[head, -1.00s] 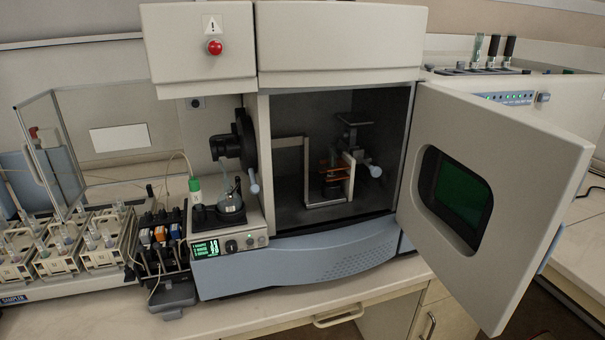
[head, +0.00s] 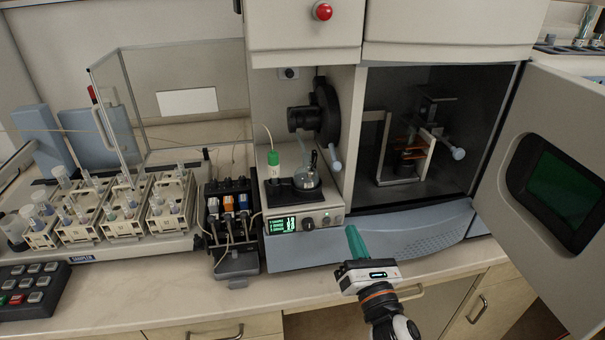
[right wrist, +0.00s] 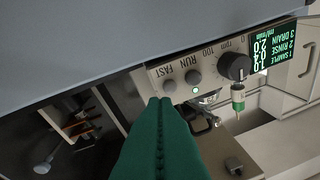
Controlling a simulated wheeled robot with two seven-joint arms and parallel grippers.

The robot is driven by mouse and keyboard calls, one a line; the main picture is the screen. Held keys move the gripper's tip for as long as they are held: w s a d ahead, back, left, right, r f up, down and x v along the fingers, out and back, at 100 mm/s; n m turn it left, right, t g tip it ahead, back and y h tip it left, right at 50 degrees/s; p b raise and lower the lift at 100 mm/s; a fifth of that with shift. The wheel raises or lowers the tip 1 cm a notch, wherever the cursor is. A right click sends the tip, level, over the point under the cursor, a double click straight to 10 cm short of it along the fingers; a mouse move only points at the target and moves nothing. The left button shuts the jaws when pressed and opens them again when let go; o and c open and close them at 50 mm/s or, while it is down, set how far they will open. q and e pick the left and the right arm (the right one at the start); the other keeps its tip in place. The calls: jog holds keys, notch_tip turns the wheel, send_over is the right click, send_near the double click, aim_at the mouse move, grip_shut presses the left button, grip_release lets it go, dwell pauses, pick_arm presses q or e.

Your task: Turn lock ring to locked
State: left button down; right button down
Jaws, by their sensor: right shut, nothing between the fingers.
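The lock ring, as far as I can tell, is the black ring (head: 327,110) on the instrument's inner side wall, left of the open chamber. A lever with a pale blue grip (head: 335,160) hangs down from it. My right gripper (head: 352,230) is in front of the instrument, below and to the right of the lever, apart from it. Its green fingers are shut with nothing between them. In the right wrist view the closed fingers (right wrist: 160,103) point at the control panel (right wrist: 190,75); I cannot make out the ring there. My left gripper is not in view.
The chamber door (head: 545,190) stands open at the right. Below the ring are a glass flask (head: 306,180) and a green-capped bottle (head: 274,165). A pump with coloured cassettes (head: 230,215) and sample racks (head: 122,210) stand at the left. The bench front (head: 170,300) is clear.

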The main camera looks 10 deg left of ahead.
jog(key=w+a+r+p, duration=0.1)
jog(key=w+r, duration=0.1)
jog(key=w+a+r+n+p, duration=0.1)
jog(key=w+a+r, duration=0.1)
jog(key=r, duration=0.1)
jog(key=w+a+r+n+y+p, duration=0.1)
jog(key=w+r, duration=0.1)
jog(key=w, duration=0.1)
jog(key=shift+a+r+t, duration=0.25)
jog(key=shift+t, duration=0.15)
jog(key=shift+w+a, duration=0.15)
jog(key=shift+w, duration=0.3)
jog(key=shift+w, duration=0.1)
